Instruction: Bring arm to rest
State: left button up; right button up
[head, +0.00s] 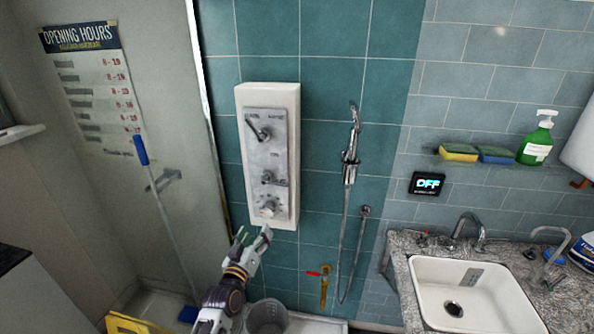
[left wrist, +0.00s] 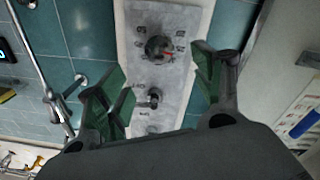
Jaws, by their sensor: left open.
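My left arm comes up from the bottom of the head view. Its gripper (head: 252,238) is open and empty, just below the lower end of the grey shower control panel (head: 268,150). In the left wrist view the two green-padded fingers of the gripper (left wrist: 165,85) stand apart, with the panel (left wrist: 185,30) between and beyond them. A round knob (left wrist: 158,48) and a smaller lever (left wrist: 153,97) show on the panel, and no finger visibly touches them. My right gripper is in neither view.
A hand shower (head: 350,150) with a hose hangs right of the panel. A white sink (head: 475,292) is set in a counter at right. A grey bucket (head: 267,316) stands below my gripper. A blue-handled pole (head: 168,205) leans at left. A small screen (head: 427,184) reads OFF.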

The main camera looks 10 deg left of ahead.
pick_arm(q)
jog(key=s+d+f+m+g, duration=0.1)
jog(key=s+f+g, duration=0.15)
jog(key=f, duration=0.95)
jog(key=s+d+f+m+g, duration=0.1)
jog(key=f+g, duration=0.2)
jog(key=f, duration=0.9)
jog(key=s+f+m+g, duration=0.1)
jog(key=s+f+g, duration=0.1)
jog(key=s+f, duration=0.5)
jog(key=s+f+m+g, duration=0.1)
jog(key=s+f+g, duration=0.15)
jog(key=f, duration=0.85)
jog(key=s+a+f+g, duration=0.2)
jog(key=s+f, duration=0.5)
jog(key=s, duration=0.7)
jog(key=s+a+f+m+g, duration=0.1)
jog(key=s+f, duration=0.6)
jog(key=s, duration=0.7)
jog(key=s+a+f+m+g+y, duration=0.1)
jog(key=s+a+f+g, duration=0.2)
jog(key=s+f, duration=0.5)
jog(key=s+g, duration=0.1)
jog(key=s, duration=0.5)
jog(key=shift+f, duration=0.1)
